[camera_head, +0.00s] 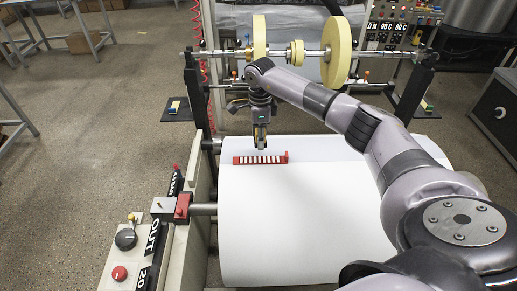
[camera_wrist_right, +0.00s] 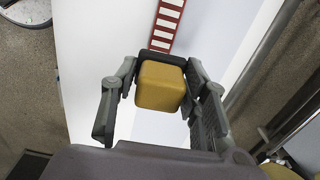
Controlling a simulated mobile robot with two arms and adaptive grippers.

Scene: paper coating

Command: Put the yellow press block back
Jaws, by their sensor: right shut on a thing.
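The yellow press block (camera_wrist_right: 160,86) sits between the fingers of my right gripper (camera_wrist_right: 160,80) in the right wrist view. The gripper is shut on it. In the head view my right gripper (camera_head: 260,142) points down over the far left part of the white paper roll (camera_head: 300,225), just behind a red-and-white striped strip (camera_head: 260,159). The strip also shows beyond the block in the wrist view (camera_wrist_right: 166,22). I cannot tell whether the block touches the roll. The left gripper is not in view.
A shaft with cream discs (camera_head: 338,50) spans behind the roll. A control box with a red button (camera_head: 119,273) stands front left. Open floor lies at left.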

